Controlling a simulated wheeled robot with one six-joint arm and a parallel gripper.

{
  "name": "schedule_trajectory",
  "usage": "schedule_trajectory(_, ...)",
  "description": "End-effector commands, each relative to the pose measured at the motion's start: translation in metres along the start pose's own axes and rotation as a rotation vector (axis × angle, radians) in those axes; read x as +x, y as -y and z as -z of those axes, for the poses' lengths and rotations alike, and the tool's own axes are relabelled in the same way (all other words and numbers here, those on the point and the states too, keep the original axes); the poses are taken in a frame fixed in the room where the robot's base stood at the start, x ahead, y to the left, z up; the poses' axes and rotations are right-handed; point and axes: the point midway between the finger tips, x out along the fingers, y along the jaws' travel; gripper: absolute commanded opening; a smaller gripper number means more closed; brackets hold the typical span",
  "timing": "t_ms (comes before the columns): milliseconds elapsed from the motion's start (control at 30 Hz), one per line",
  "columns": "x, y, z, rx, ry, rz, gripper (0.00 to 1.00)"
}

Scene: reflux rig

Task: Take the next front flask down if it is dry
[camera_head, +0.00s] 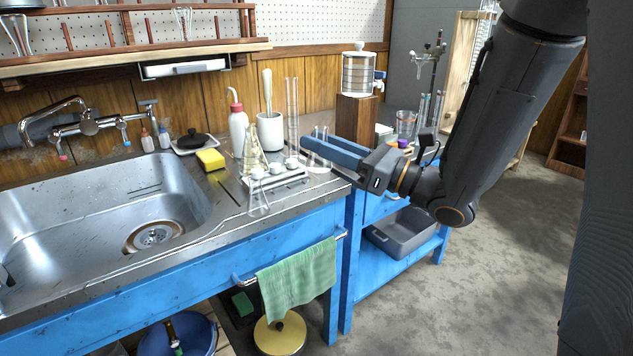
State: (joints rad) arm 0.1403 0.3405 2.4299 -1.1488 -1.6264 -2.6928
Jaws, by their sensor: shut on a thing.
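The glass is faint and partly hidden by the fingers. A wooden peg rack (150,54) is on the wall at the upper left. One clear flask (183,22) hangs on it near the middle and another (17,36) at the far left. Many pegs are bare. Whether the glass is wet or dry cannot be told at this size.
The steel sink (60,225) is at left.

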Motion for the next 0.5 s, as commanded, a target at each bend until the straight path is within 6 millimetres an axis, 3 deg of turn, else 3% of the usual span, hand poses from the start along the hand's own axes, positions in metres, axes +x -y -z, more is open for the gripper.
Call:
schedule_trajectory(33,-0.002,-0.005,0.009,-0.022,-0.001,-0.03,0.04)
schedule_trajectory(233,-0.007,-0.025,0.019,-0.075,-0.004,-0.108,0.04)
schedule_trajectory(500,-0.003,-0.021,0.023,-0.083,-0.004,-0.122,0.04)
